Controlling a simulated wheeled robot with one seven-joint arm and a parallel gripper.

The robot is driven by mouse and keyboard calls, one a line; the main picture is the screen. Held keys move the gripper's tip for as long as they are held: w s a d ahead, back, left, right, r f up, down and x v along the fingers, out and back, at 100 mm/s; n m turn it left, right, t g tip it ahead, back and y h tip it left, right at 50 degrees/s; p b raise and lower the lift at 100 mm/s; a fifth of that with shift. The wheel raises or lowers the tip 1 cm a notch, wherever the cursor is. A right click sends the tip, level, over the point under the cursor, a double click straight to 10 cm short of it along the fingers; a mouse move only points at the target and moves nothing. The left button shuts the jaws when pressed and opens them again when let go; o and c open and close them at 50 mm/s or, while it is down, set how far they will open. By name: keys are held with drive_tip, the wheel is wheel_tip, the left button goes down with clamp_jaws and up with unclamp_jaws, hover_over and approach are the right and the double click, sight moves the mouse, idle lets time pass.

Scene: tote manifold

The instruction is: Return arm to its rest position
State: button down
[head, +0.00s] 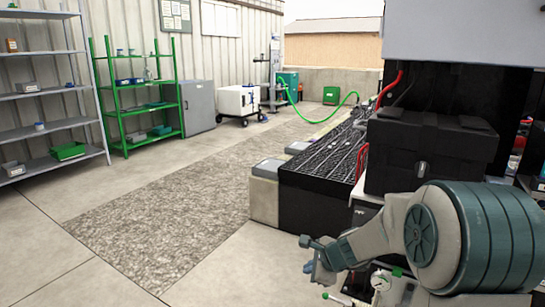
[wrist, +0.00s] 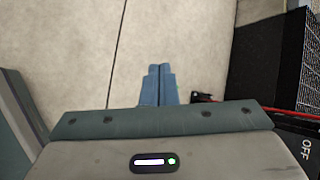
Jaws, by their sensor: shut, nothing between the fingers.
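My arm reaches in at the lower right of the head view, folded low beside the black equipment. My gripper (head: 309,267) points away to the left there, small and partly hidden by the wrist. In the wrist view my gripper (wrist: 159,68) shows its two blue fingers pressed together, with nothing between them. Bare concrete floor (wrist: 190,35) lies beyond the fingertips.
A black grated bed (head: 325,165) and a black case (head: 430,150) stand close to my arm. A gravel strip (head: 170,210) and open concrete lie to the left. A grey shelf (head: 45,85), a green shelf (head: 140,108) and a white cart (head: 238,100) stand farther back.

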drive_tip(key=s+a+r+n+g+h+p, duration=0.1)
drive_tip(key=s+r+n+p, duration=0.6)
drive_tip(key=r, duration=0.4)
drive_tip(key=s+r+n+g+p, duration=0.1)
drive_tip(key=s+r+n+p, duration=0.4)
drive_tip(key=s+r, duration=0.4)
drive_tip(key=s+d+r+n+g+h+p, duration=0.1)
drive_tip(key=s+d+r+n+p, duration=0.1)
drive_tip(key=s+r+p, duration=0.4)
drive_tip(key=s+d+r+n+h+p, duration=0.2)
drive_tip(key=s+d+r+n+p, duration=0.1)
drive_tip(key=s+r+n+p, duration=0.2)
wheel_tip(320, 180, up, 2)
drive_tip(key=shift+s+d+g+h+p, duration=0.3)
drive_tip(key=shift+s+g+p, duration=0.1)
drive_tip(key=shift+s, duration=0.15)
